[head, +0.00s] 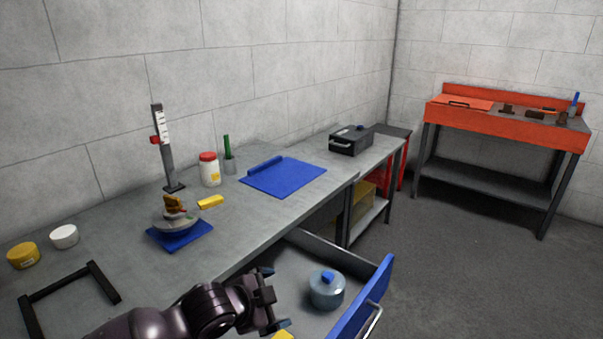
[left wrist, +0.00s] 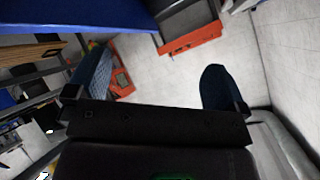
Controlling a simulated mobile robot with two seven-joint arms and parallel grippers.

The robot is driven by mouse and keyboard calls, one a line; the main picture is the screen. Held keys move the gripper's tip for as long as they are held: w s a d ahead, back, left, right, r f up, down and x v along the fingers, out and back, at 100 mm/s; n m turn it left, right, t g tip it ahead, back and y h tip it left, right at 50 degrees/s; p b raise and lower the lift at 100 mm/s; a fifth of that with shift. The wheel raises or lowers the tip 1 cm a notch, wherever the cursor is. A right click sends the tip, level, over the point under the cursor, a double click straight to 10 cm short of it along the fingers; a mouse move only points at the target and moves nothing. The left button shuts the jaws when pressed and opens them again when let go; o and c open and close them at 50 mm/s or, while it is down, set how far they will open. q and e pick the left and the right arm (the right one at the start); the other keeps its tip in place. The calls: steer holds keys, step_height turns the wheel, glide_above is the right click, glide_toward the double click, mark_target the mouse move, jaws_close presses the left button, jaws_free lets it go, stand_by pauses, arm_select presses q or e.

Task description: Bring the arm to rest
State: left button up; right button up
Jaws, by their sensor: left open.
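My left gripper (head: 268,297) is in the lower middle of the head view, beside the open drawer (head: 362,300). In the left wrist view its two dark fingers (left wrist: 157,88) stand wide apart with nothing between them. The gripper appears to be over the drawer's near left part; its exact height is hard to tell. A round grey-blue weight (head: 327,290) with a blue knob sits in the drawer, to the right of the gripper and apart from it. My right gripper is in neither view.
The grey workbench (head: 115,225) carries a dark frame (head: 68,292), a blue pad (head: 182,238) with a round piece on it, a height gauge (head: 163,150), a red-lidded jar (head: 209,168), a blue mat (head: 285,177) and a black case (head: 351,140). Open floor lies right, before an orange-topped bench (head: 500,122).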

arm_select(q)
steer(key=s+a+f+n+t+y, duration=0.2)
steer(key=s+a+f+n+t, duration=0.1)
steer(key=s+a+n, duration=0.3)
steer(key=s+a+f+n+t+y, duration=0.2)
steer(key=s+a+f+n+t, duration=0.15)
steer(key=s+a+n, duration=0.35)
steer(key=s+a+f+n+g+y, duration=0.1)
steer(key=s+a+f+g, duration=0.1)
steer(key=s+a+f, duration=0.2)
steer(key=s+a+f+n+g+y+p, duration=0.1)
steer(key=s+a+f, duration=0.3)
steer(key=s, duration=0.5)
steer(key=shift+s+a+f+g+y, duration=0.15)
steer(key=shift+s+f+g+y, duration=0.3)
steer(key=shift+f, duration=0.45)
steer(key=shift+w, duration=0.1)
